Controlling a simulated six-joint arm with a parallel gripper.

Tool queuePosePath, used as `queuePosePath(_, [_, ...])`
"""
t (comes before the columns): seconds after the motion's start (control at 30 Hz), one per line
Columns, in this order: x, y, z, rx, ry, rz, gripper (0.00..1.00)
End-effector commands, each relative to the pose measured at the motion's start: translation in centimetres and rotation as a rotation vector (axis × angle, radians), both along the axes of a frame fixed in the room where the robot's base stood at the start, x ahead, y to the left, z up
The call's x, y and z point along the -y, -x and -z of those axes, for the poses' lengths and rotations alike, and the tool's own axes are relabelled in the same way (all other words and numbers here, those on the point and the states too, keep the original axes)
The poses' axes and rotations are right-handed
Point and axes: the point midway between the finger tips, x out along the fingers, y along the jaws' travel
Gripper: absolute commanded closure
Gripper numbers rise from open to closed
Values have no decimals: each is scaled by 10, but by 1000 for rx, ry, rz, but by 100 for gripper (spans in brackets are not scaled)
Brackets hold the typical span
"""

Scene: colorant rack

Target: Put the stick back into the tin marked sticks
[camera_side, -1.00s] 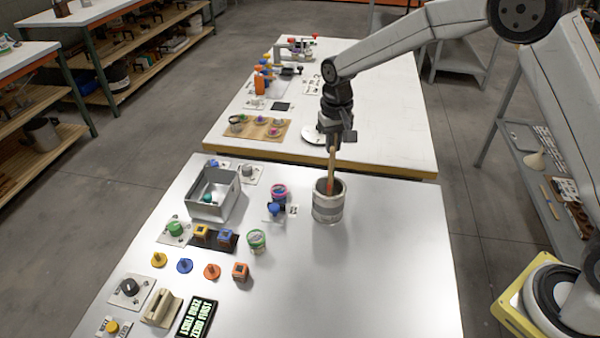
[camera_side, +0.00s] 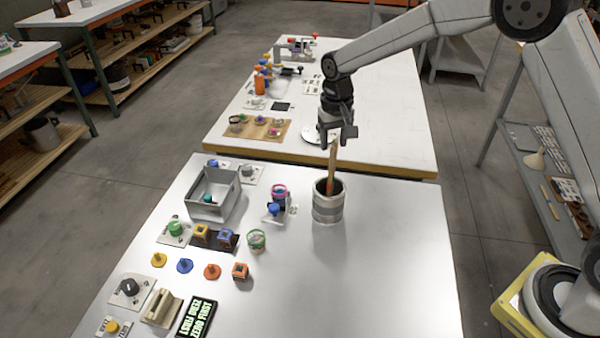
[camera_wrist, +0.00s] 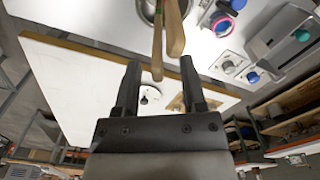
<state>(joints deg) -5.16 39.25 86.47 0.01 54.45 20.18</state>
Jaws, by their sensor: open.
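The tin (camera_side: 328,203) is a grey, banded can standing upright near the back of the front table. I cannot read a marking on it here. A brown wooden stick (camera_side: 332,165) stands in the tin, its upper end above the rim. In the wrist view two wooden sticks show side by side, one thin (camera_wrist: 157,50) and one wider (camera_wrist: 174,30), rising from the tin (camera_wrist: 147,12). My gripper (camera_side: 338,138) is open just above the stick's top, apart from it and empty. In the wrist view my gripper (camera_wrist: 160,68) has its fingers spread. The lower ends of the sticks are hidden in the tin.
A grey open box (camera_side: 213,195), a pink-rimmed cup (camera_side: 279,192) and a green-rimmed cup (camera_side: 257,240) stand left of the tin. Several coloured knobs and blocks lie further front left. The table right of the tin is clear.

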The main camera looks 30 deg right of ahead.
Motion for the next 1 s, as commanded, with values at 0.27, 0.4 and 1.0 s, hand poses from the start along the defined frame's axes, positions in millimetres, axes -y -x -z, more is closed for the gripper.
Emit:
queuePosePath(0.27, [0, -1, -36, 4, 0, 0, 47])
queuePosePath(0.4, [0, -1, -53, 4, 0, 0, 47])
queuePosePath(1.0, [0, 0, -67, 1, 0, 0, 47])
